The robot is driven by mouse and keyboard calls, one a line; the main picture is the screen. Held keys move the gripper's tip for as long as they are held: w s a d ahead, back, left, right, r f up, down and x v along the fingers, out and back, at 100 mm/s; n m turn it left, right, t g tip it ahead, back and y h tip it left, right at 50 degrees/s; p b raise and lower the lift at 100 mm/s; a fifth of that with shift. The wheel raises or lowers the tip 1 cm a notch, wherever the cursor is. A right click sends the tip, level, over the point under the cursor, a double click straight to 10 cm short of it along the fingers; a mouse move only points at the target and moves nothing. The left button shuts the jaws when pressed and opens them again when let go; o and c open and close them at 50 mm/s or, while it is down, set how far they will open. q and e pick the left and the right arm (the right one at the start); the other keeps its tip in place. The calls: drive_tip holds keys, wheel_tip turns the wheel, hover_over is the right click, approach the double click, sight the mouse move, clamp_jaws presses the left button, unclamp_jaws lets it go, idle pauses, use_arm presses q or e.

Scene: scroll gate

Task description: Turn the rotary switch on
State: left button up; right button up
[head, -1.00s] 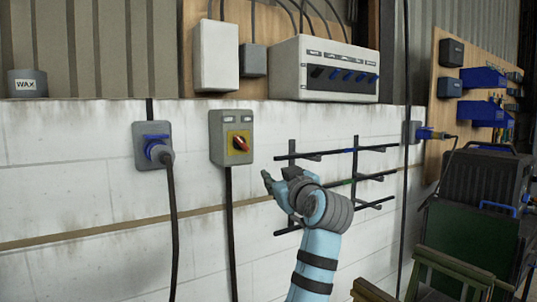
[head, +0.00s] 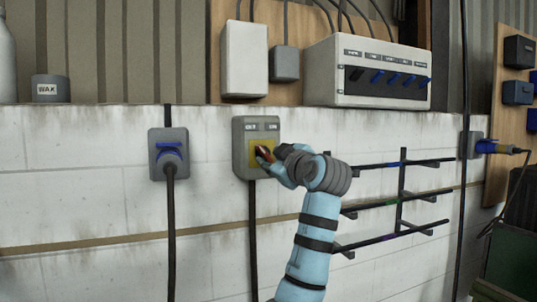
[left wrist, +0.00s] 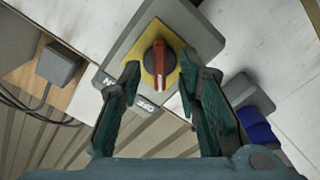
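The rotary switch is a grey box (head: 243,165) on the white wall, with a yellow plate and a red knob (head: 263,154). In the left wrist view the red knob (left wrist: 158,66) stands on the yellow plate (left wrist: 150,46), with label windows on the grey box (left wrist: 118,72). My left gripper (head: 270,160) is at the switch front and partly covers the plate and knob. In the left wrist view my left gripper (left wrist: 160,92) is open, one finger on each side of the knob, with gaps visible between fingers and knob. My right gripper is not in view.
A blue socket with a plug and cable (head: 169,155) is on the wall left of the switch. A black rack (head: 400,190) sticks out on the right. A switch panel (head: 368,72) and white box (head: 244,58) are above. A wax tin (head: 50,88) stands on the ledge.

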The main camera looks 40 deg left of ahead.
sight(267, 157)
use_arm(q)
drive_tip(key=x, duration=0.3)
drive_tip(key=shift+a, duration=0.25)
drive_tip(key=shift+w, duration=0.1)
clamp_jaws()
